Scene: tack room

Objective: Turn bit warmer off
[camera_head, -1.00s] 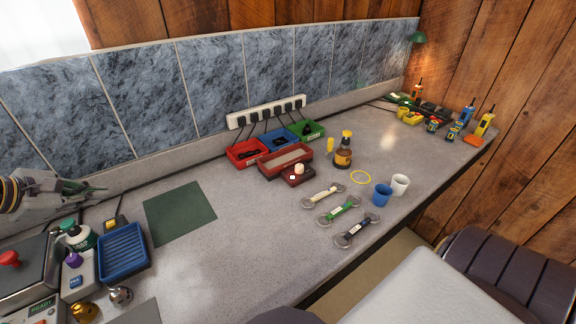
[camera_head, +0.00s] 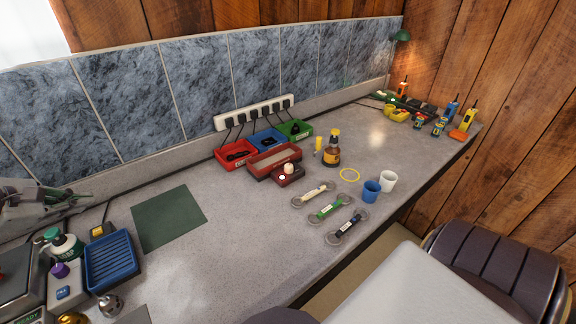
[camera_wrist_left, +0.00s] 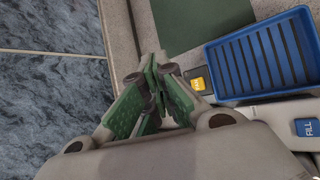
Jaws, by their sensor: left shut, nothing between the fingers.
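A long dark red unit with a pale top (camera_head: 274,161) sits on the counter, with a small dark red box bearing a pale knob (camera_head: 289,170) joined at its front. It may be the bit warmer; I cannot read a label. A small light spot shows beside the knob. My left gripper (camera_head: 84,196) is at the left edge in the head view, near the back wall and far from that unit. In the left wrist view its green-padded fingers (camera_wrist_left: 156,80) are shut and empty, near a yellow switch (camera_wrist_left: 197,84) and a blue ribbed tray (camera_wrist_left: 265,58). My right gripper is out of view.
The blue tray (camera_head: 112,262), a green-capped bottle (camera_head: 64,245) and a purple-knobbed device (camera_head: 65,285) crowd the left. A green mat (camera_head: 168,218) lies flat. A power strip (camera_head: 255,113) runs behind.

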